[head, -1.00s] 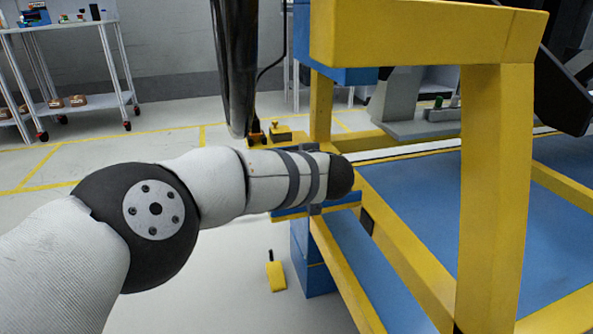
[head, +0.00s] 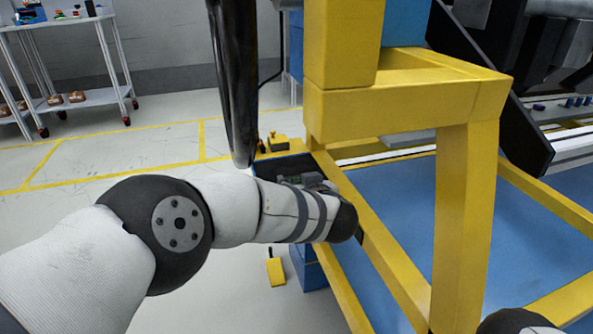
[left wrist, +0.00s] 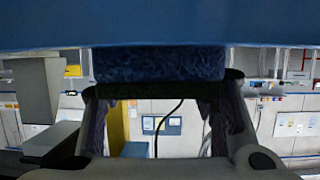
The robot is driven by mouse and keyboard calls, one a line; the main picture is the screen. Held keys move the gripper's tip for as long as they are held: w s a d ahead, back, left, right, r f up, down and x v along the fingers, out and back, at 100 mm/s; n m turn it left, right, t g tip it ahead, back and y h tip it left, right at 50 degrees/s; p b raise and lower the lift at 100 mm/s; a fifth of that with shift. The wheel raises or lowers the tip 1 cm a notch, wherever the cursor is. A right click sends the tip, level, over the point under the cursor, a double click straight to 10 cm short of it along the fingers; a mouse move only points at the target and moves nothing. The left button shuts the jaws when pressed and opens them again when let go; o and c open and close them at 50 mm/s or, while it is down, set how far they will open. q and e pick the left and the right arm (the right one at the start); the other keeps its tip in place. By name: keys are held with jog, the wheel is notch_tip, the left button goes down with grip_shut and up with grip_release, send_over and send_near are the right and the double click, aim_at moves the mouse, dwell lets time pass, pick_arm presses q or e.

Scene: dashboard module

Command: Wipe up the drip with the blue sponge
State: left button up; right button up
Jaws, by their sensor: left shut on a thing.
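The blue sponge (left wrist: 160,63) is a dark blue block in the left wrist view. It sits between the fingertips of my left gripper (left wrist: 165,84), which is shut on it. Its upper side is at or very near a wide blue surface (left wrist: 160,25); I cannot tell whether they touch. I see no drip in either view. My right gripper is out of view.
The yellow beams and post stand close to my left wrist, over a blue floor (head: 400,210). A dark post (head: 232,80) hangs near the forearm. A yellow item (head: 276,271) lies on the floor below. A cart (head: 75,105) stands far left, with clear floor before it.

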pick_arm(q)
jog(key=shift+s+f, duration=0.1)
jog(key=shift+f, duration=0.1)
jog(key=shift+r+p, duration=1.7)
jog(key=shift+r, duration=1.3)
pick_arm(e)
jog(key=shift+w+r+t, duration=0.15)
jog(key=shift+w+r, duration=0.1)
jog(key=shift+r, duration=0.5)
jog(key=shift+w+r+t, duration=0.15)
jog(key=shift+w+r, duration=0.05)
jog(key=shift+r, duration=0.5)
pick_arm(q)
notch_tip(320, 180, up, 3)
jog(key=shift+r+p, duration=0.15)
jog(key=shift+p, duration=0.9)
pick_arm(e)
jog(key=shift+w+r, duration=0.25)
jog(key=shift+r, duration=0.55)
